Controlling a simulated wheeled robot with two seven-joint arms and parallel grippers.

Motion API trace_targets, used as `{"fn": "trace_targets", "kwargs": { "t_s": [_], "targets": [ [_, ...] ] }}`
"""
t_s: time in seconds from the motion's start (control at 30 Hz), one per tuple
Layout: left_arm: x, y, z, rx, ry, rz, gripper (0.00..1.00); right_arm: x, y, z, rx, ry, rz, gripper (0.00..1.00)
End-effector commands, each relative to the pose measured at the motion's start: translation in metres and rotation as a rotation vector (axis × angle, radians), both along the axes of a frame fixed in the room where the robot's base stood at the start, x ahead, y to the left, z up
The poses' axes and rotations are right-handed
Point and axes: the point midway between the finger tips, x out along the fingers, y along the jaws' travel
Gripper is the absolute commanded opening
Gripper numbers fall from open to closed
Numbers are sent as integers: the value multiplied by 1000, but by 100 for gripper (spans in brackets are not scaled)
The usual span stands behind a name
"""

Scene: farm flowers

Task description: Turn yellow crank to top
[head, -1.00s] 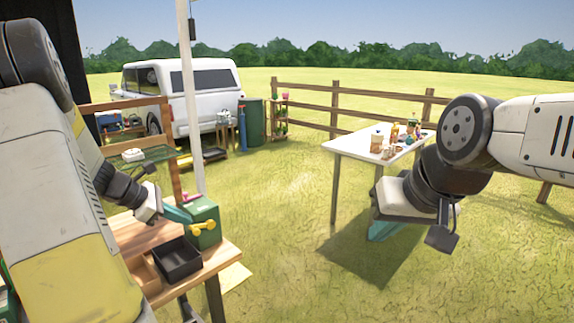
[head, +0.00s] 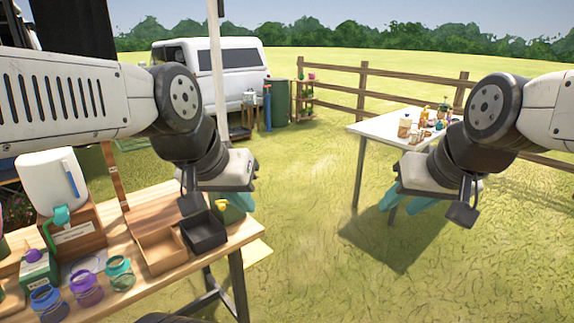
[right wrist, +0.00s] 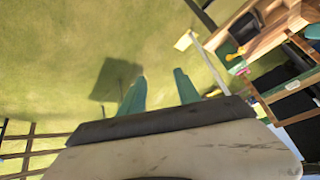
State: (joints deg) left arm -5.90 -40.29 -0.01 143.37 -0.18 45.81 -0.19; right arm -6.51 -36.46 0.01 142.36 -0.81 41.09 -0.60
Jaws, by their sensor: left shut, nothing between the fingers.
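The yellow crank (right wrist: 231,57) is on a dark green box at the end of the wooden table; it shows small in the right wrist view. In the head view the green box (head: 232,213) is mostly behind my left gripper, and only a bit of yellow shows there. The crank's angle cannot be told. My left gripper (head: 243,189) is shut and empty, in front of and above the box; whether it touches is unclear. My right gripper (right wrist: 160,92) is open and empty over the grass, far right of the box; it also shows in the head view (head: 402,200).
The wooden table (head: 225,246) also bears a black tray (head: 205,236), a wooden tray (head: 163,250), several coloured jars (head: 86,286) and a white dispenser (head: 50,180). A white pole (head: 218,70) stands behind. A white table (head: 375,131) with bottles is at right. Grass between is clear.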

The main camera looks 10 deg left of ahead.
Motion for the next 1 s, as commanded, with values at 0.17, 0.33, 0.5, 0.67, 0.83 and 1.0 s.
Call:
{"fn": "trace_targets", "kwargs": {
  "t_s": [0.17,0.33,0.5,0.67,0.83,1.0],
  "targets": [
    [0,0,0,-2,2,3,0,84,25,-7,-49,-113,88,43],
    [1,0,0,-3,2,5,0,167,70,-22,-82,-266,200,43],
    [1,0,0,-3,2,6,0,231,130,-50,-87,-419,323,43],
    [1,0,0,-4,2,5,0,270,196,-88,-62,-561,441,43],
    [1,0,0,-5,2,6,0,283,269,-136,0,-709,558,43],
    [1,0,0,-5,2,6,0,269,333,-189,95,-845,651,43]
  ]
}}
